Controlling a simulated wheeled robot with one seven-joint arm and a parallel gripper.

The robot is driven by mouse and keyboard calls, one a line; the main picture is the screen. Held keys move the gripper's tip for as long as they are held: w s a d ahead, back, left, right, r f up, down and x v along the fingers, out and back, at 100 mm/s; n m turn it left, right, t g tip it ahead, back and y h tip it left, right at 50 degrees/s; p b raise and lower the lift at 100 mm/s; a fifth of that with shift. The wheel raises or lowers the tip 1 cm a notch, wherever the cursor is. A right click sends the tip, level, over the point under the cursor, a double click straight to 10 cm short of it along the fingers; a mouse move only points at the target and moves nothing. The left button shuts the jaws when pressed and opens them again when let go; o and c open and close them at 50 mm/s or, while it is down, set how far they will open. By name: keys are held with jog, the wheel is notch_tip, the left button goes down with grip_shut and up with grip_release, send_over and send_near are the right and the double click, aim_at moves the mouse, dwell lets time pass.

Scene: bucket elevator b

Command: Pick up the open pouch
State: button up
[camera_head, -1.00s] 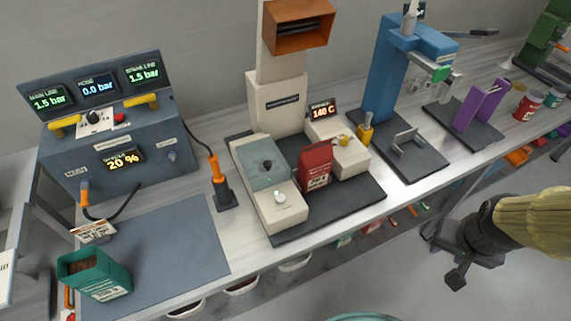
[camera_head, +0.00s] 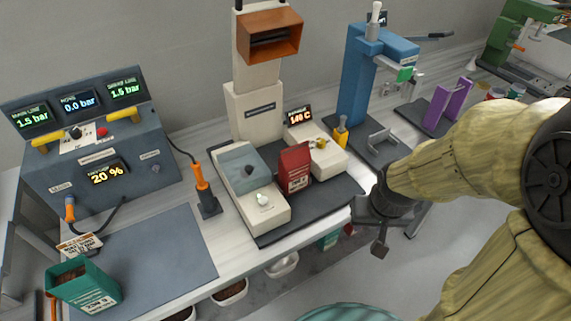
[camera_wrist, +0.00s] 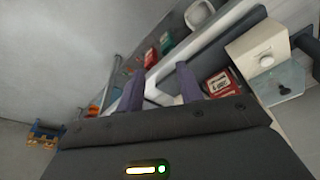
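A teal pouch (camera_head: 86,287) with an open top stands upright at the front left of the bench on a grey mat, dark brown contents showing inside. A red pouch (camera_head: 294,168) stands between the two cream blocks of the sealing machine; its top looks closed. It also shows in the wrist view (camera_wrist: 218,84). My gripper (camera_head: 380,246) hangs in front of the bench edge, right of the red pouch and far from the teal one. In the wrist view its two fingers (camera_wrist: 160,88) are apart with nothing between them.
A grey-blue control box (camera_head: 95,155) stands behind the grey mat (camera_head: 165,250). An orange-handled tool (camera_head: 203,187) stands right of the mat. A blue press (camera_head: 365,80) and a purple bracket (camera_head: 447,103) are farther right. Bins (camera_head: 283,265) sit below the bench edge.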

jog(key=o, duration=0.7)
jog(key=shift+w+f+b, duration=0.2)
jog(key=shift+f+b, duration=0.05)
jog(key=shift+b, duration=0.05)
jog(key=shift+c, duration=0.2)
jog(key=o, duration=0.7)
jog(key=w+f+b, duration=0.1)
jog(key=w+f+t+b, duration=0.1)
jog(key=b, duration=0.1)
jog(key=w+f+t+b, duration=0.1)
jog(key=w+f+b, duration=0.1)
jog(key=shift+d+n, duration=0.3)
jog(key=shift+d, duration=0.05)
jog(key=shift+o, duration=0.2)
jog(key=w+a+f+n+t+y+b, duration=0.1)
jog(key=w+a+f+n+t+b, duration=0.1)
jog(key=w+f+t+b, duration=0.45)
jog(key=w+a+n+t+y+b, duration=0.3)
jog(key=a+y+b, duration=0.4)
jog(key=b, duration=0.9)
jog(key=shift+a+r+n+t+y, duration=0.3)
jog(key=shift+n+t+y, duration=0.25)
jog(key=shift+y, duration=0.45)
jog(key=shift+w, duration=0.2)
